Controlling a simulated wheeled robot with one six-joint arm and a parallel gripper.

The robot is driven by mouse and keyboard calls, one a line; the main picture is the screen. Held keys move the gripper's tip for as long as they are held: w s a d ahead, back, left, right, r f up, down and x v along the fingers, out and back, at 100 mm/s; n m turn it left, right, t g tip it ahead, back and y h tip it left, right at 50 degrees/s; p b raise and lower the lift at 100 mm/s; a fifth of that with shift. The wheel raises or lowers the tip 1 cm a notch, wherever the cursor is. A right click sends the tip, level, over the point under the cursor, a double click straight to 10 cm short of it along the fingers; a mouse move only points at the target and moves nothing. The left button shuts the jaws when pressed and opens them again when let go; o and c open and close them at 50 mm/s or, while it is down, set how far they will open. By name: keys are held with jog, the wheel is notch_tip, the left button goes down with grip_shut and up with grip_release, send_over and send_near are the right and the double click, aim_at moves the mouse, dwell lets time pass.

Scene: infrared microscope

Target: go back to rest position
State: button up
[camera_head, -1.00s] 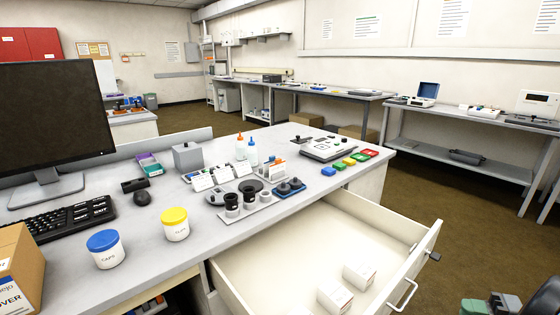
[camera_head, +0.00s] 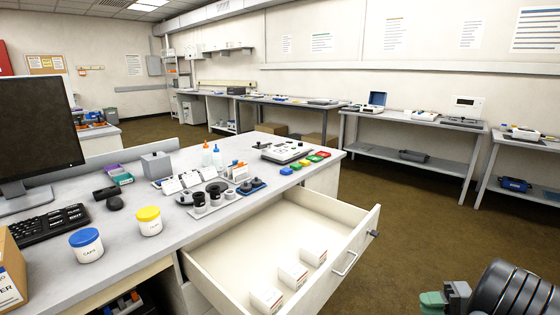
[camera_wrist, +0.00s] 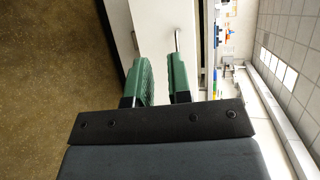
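My gripper (camera_wrist: 160,78) shows in the wrist view as two green fingers with a narrow gap between them. The gap holds nothing, so the gripper is open and empty. In the head view, part of my gripper (camera_head: 445,300) and my dark arm show at the lower right corner, over the brown floor and apart from the desk and drawer. In the wrist view, the pale drawer front with its bar handle (camera_wrist: 177,41) lies beyond the fingertips; I see no contact.
The desk drawer (camera_head: 352,245) stands pulled out, with three small white boxes (camera_head: 293,274) inside. The desk (camera_head: 130,255) carries a monitor (camera_head: 38,130), jars and microscope parts. Side benches (camera_head: 410,150) line the back wall. Floor (camera_head: 400,225) right of the drawer is clear.

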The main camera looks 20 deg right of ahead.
jog(key=w+a+r+n+g+h+p, duration=0.4)
jog(key=a+r+g+p, duration=0.3)
jog(key=a+r+p, duration=0.65)
jog(key=s+a+r+n+t+h+p, duration=0.3)
jog(key=a+r+h+p, duration=0.5)
jog(key=a+r, duration=0.9)
jog(key=a+p, duration=0.1)
jog(key=p, duration=0.2)
jog(key=shift+s+a+r+n+h, duration=0.15)
jog(key=shift+s+r+n+h, duration=0.15)
jog(key=shift+s+h, duration=0.1)
jog(key=shift+f, duration=0.2)
